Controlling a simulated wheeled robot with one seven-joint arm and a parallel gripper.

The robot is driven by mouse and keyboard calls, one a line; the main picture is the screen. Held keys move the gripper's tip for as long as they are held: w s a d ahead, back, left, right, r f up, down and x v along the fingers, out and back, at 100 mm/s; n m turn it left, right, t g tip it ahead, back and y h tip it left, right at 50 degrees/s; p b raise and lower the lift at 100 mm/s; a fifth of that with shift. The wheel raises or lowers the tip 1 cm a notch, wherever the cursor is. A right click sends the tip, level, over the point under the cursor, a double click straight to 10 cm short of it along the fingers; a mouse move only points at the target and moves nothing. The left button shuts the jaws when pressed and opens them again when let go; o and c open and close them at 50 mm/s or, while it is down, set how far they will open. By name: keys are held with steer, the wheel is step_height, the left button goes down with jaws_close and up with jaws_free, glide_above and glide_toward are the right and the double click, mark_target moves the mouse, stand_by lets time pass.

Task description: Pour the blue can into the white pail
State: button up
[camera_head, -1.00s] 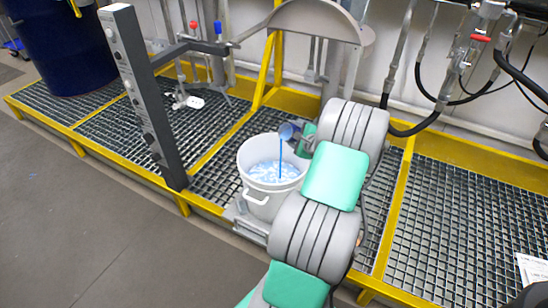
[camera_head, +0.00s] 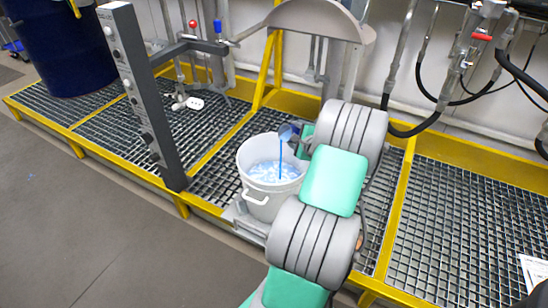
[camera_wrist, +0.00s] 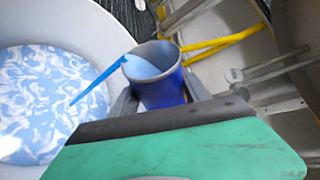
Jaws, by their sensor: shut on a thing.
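The white pail (camera_head: 250,160) stands upright on a grey base on the grating in the head view. Its white rim and wall fill the left of the wrist view (camera_wrist: 105,25). Inside it lies liquid swirled blue and white (camera_wrist: 40,95). The blue can (camera_wrist: 165,92) is shut between the fingers of my gripper (camera_wrist: 155,105), tilted above the pail's right rim. A thin blue stream runs from the can's lip down into the pail. Some blue liquid shows inside the can's mouth. In the head view my arm hides most of the can (camera_head: 286,131) and gripper.
A dark grey post (camera_head: 145,100) with a side arm stands left of the pail. A dark blue drum (camera_head: 60,45) is at the back left. Hoses and pipes (camera_head: 440,90) line the wall at right. The grating at right (camera_head: 470,225) is mostly clear.

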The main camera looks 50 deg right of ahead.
steer(key=shift+f, duration=0.1)
steer(key=shift+r+n+h+b, duration=0.5)
steer(key=shift+n+b, duration=0.3)
steer(key=shift+b, duration=0.55)
stand_by(0.7)
steer(key=shift+w+a+f+n+h+b, duration=0.1)
steer(key=shift+a+f+n+h+b, duration=0.15)
steer(key=shift+a+f+b, duration=0.45)
steer(key=shift+a+f+n+h+b, duration=0.2)
steer(key=shift+f+b, duration=0.25)
steer(key=shift+b, duration=0.55)
steer(key=shift+a+r+n+t+h+b, duration=0.3)
steer(key=shift+r+n+t+h+b, duration=0.15)
steer(key=shift+n+b, duration=0.7)
stand_by(0.7)
